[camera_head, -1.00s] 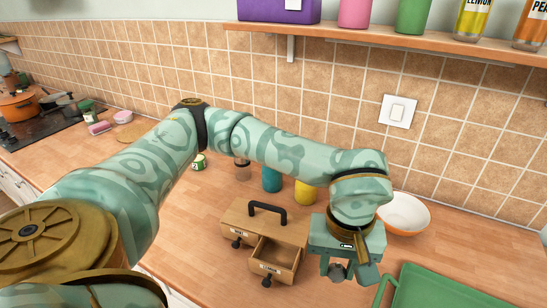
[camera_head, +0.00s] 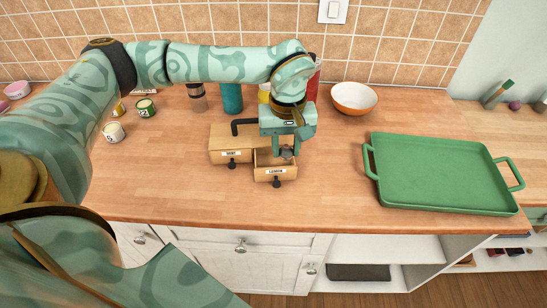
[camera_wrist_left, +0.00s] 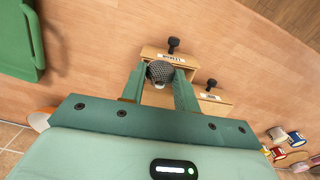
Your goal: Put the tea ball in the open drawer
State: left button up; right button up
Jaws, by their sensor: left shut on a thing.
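The tea ball (camera_wrist_left: 160,72) is a dark mesh ball between the fingers of my left gripper (camera_wrist_left: 157,85). In the head view, my left gripper (camera_head: 287,150) points down over the open drawer (camera_head: 275,174), shut on the tea ball (camera_head: 286,154). The drawer is the right one of a small wooden box (camera_head: 220,139) with a dark handle; its labelled front also shows in the left wrist view (camera_wrist_left: 172,59). The left drawer (camera_head: 231,157) is closed. The ball's exact height over the drawer is hard to tell. My right gripper is not in view.
A green tray (camera_head: 440,175) lies to the right of the box. An orange and white bowl (camera_head: 354,98) and several bottles, including a teal one (camera_head: 231,98), stand behind. Small tins (camera_head: 114,132) stand at left. The counter in front of the box is clear.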

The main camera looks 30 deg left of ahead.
pick_arm(q)
jog(key=a+f, duration=0.1)
jog(key=w+a+f, duration=0.1)
jog(key=f, duration=0.1)
jog(key=a+f+b, duration=0.1)
jog(key=shift+w+a+f, duration=0.15)
jog(key=shift+w+f, duration=0.1)
jog(key=shift+w+a+f, duration=0.15)
jog(key=shift+a+f, duration=0.1)
jog(key=shift+f, duration=0.1)
jog(key=f, duration=0.2)
jog(key=f+b, duration=0.1)
jog(key=f, duration=0.1)
jog(key=shift+w+a, duration=0.15)
jog(key=shift+a, duration=0.2)
jog(key=shift+r, duration=0.1)
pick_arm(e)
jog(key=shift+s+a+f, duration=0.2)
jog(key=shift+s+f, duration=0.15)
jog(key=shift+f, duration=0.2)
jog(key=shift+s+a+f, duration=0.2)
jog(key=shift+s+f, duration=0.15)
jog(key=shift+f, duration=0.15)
pick_arm(q)
jog(key=o, duration=1)
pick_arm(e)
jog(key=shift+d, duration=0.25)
